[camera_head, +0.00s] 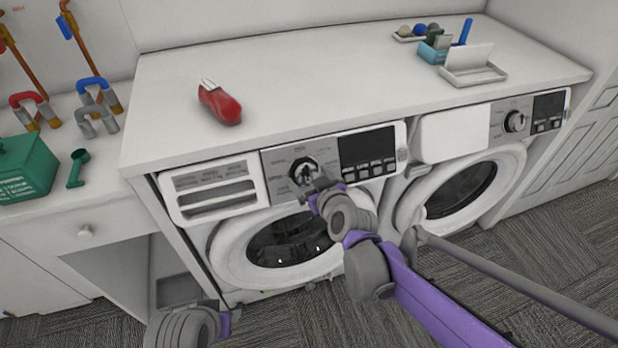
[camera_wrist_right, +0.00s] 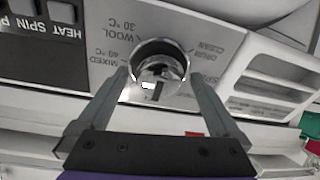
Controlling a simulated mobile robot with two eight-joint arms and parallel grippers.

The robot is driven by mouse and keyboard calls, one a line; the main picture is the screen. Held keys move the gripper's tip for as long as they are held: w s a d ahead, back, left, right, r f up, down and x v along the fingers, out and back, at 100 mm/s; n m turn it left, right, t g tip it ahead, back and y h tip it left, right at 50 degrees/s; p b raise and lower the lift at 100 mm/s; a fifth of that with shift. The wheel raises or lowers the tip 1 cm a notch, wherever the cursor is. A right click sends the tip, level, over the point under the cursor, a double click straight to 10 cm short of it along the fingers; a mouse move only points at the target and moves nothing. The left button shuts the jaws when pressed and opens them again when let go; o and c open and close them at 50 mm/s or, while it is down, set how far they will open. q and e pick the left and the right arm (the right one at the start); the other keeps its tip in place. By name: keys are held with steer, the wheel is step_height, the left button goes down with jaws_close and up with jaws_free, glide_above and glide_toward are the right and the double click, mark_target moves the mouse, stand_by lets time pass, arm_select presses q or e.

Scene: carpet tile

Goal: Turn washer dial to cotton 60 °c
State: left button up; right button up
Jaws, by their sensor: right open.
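The washer dial (camera_head: 303,170) is a round silver knob on the control panel of the left washer (camera_head: 222,250). In the right wrist view the dial (camera_wrist_right: 160,58) fills the space between the fingertips of my open right gripper (camera_wrist_right: 160,80). One finger is on each side of the knob; I cannot tell whether they touch it. A pale mark shows on the dial's face. Upside-down labels around it include wool 30 °C, mixed 40 °C and drum clean; a cotton 60 °C label is not readable. In the head view my right gripper (camera_head: 312,190) partly covers the dial.
A second washer (camera_head: 465,190) with its own dial (camera_head: 516,121) stands to the right. A dark display (camera_head: 367,150) is beside the first dial. On the white counter (camera_head: 330,75) lie a red object (camera_head: 220,103) and a tray (camera_head: 473,75). A green box (camera_head: 27,167) stands left.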

steer(key=shift+w+a+f, duration=0.15)
steer(key=shift+w, duration=0.2)
steer(key=shift+c, duration=0.3)
steer(key=c, duration=1.2)
steer(key=shift+m, duration=0.3)
steer(key=m, duration=0.4)
steer(key=shift+h, duration=0.3)
steer(key=shift+a+m+t+p, duration=0.15)
steer(key=shift+m+p, duration=0.25)
steer(key=shift+m, duration=0.75)
steer(key=shift+m+t+p, duration=0.15)
steer(key=shift+m+p, duration=0.2)
steer(key=shift+m, duration=0.8)
